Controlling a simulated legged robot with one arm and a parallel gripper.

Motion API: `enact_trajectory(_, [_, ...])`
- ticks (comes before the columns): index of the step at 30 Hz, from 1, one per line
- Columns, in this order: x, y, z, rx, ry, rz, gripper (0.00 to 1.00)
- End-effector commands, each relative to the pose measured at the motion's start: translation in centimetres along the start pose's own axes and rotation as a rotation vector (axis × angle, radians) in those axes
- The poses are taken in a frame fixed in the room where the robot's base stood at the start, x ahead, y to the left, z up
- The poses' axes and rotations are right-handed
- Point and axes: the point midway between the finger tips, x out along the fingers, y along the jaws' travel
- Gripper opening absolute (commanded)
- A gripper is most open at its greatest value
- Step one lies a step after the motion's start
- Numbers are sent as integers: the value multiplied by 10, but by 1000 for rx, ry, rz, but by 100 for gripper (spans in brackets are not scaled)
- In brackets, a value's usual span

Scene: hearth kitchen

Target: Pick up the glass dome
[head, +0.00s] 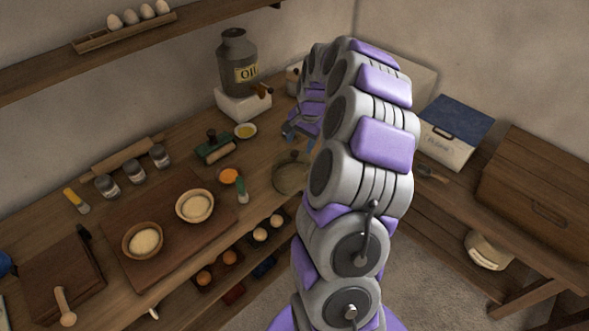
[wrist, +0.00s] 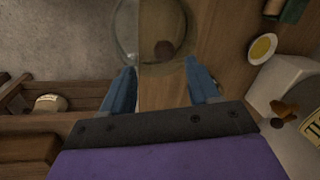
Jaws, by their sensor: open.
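The glass dome (wrist: 150,30) is a clear, round shape at the top of the wrist view, cut off by the frame edge. It overlaps the edge of the wooden counter, and a dark brown spot shows through it. In the head view the dome (head: 290,174) is at the counter's front edge, partly hidden by my arm. My gripper (wrist: 162,82) has its two blue fingers spread, with nothing between them. The dome lies just beyond the fingertips. In the head view my gripper (head: 299,130) is partly hidden behind my arm, just behind the dome.
An oil can (head: 238,62) stands on a white block (head: 243,103) behind the dome. A side bench with a blue-lidded box (head: 455,133) is at right.

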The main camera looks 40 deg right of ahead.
Motion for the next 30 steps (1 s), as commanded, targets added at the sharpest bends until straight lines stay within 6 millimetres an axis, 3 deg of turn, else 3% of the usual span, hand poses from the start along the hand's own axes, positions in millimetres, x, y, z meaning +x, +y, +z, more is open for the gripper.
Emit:
enact_trajectory(5, [12, -2, 1, -1, -1, 0, 61])
enact_trajectory(13, [49, -6, 4, -1, -4, 2, 61])
enact_trajectory(21, [53, -7, 3, 0, -1, 0, 61])
enact_trajectory(30, [52, -7, 4, 0, -1, 0, 33])
